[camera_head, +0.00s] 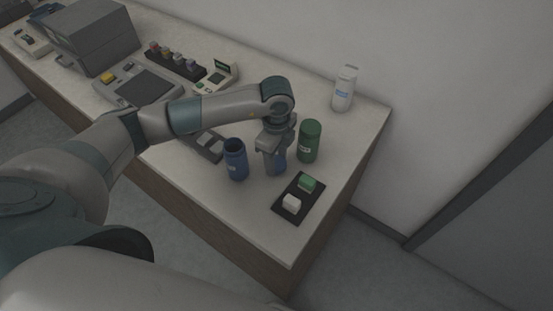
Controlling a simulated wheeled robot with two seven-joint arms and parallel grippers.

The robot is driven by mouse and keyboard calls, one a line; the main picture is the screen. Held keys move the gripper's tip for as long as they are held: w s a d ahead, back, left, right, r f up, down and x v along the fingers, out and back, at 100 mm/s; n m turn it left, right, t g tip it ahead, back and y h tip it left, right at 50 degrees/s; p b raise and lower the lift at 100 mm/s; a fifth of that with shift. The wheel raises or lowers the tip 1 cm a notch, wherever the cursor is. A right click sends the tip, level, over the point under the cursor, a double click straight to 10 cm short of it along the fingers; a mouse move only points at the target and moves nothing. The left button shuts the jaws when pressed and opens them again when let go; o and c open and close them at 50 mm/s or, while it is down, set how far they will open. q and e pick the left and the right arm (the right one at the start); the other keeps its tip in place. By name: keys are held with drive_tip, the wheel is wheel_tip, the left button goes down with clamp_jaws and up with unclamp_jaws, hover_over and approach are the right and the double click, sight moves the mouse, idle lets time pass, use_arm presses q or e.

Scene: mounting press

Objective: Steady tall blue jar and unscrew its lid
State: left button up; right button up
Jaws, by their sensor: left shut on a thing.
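A blue jar (236,162) with a pale label and a dark top stands upright on the bench, left of my left gripper. I also cannot tell which blue jar is taller. My right gripper is not in view.
A green jar (310,139) stands close right of my gripper. A black tray (299,206) with a green and a white block lies in front. A white bottle (344,90) stands at the back right. A grey press box (95,38) and small instruments fill the left.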

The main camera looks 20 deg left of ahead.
sight(277, 163)
use_arm(q)
drive_tip(key=shift+f, duration=0.65)
drive_tip(key=shift+f, duration=0.15)
drive_tip(key=o, duration=1.2)
drive_tip(key=shift+c, duration=0.2)
drive_tip(key=shift+r, duration=0.3)
wheel_tip(277, 163, up, 12)
drive_tip(key=b, duration=0.3)
